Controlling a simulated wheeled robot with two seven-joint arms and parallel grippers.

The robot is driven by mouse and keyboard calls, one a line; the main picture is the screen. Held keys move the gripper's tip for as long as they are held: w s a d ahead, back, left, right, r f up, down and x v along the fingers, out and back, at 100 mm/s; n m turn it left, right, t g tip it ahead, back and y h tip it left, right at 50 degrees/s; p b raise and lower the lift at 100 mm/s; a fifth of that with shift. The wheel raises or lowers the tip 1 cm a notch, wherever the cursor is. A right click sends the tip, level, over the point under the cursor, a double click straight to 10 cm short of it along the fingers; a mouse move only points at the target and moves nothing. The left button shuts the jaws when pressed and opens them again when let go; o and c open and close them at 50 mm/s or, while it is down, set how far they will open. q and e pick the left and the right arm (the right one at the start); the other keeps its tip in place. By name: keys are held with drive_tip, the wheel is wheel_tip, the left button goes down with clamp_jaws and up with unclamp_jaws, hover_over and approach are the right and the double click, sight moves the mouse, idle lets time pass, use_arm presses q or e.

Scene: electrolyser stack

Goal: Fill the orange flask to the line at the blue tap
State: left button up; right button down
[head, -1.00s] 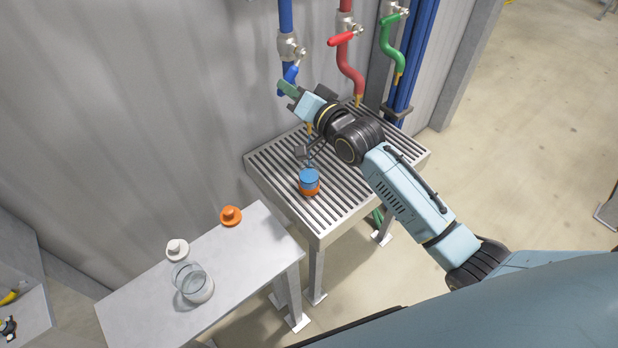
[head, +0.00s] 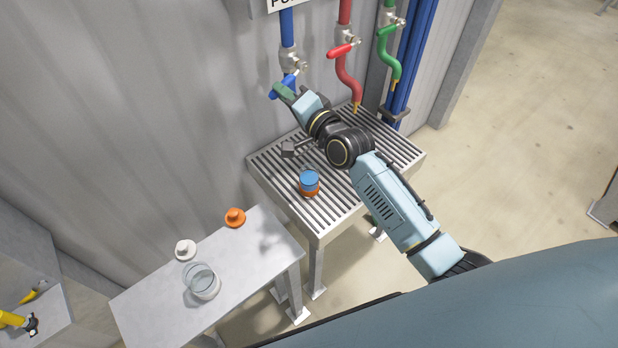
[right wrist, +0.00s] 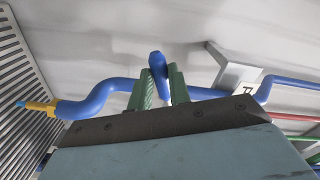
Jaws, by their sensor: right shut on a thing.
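The orange flask (head: 309,190) stands upright on the slatted drain table, in front of my right wrist. It has an orange lower band and blue above; I cannot make out its line or be sure of its level. The blue tap (head: 289,58) is on the wall, its lever (head: 272,94) pointing down and left. My right gripper (head: 284,91) is shut on that lever. In the right wrist view the lever (right wrist: 156,62) stands between the green fingers (right wrist: 160,88), and the blue spout (right wrist: 88,104) ends in a yellow tip. My left gripper is out of view.
The slatted drain table (head: 335,215) stands under the taps. A red tap (head: 347,70) and a green tap (head: 390,60) are to the right. The grey side table (head: 245,262) holds an orange stopper (head: 235,217), a white stopper (head: 185,249) and a clear flask (head: 203,285).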

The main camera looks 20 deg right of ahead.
drive_tip(key=r+m+p, duration=0.1)
drive_tip(key=r+m, duration=0.1)
drive_tip(key=shift+a+m+p, duration=0.15)
drive_tip(key=shift+m+p, duration=0.15)
drive_tip(key=shift+p, duration=0.1)
drive_tip(key=shift+f, duration=0.1)
drive_tip(key=shift+r+m+p, duration=0.75)
drive_tip(key=shift+m+p, duration=0.15)
drive_tip(key=shift+p, duration=0.1)
drive_tip(key=shift+f, duration=0.15)
drive_tip(key=c, duration=1.2)
unclamp_jaws()
drive_tip(key=shift+s+a+f, duration=0.1)
drive_tip(key=shift+c, duration=0.2)
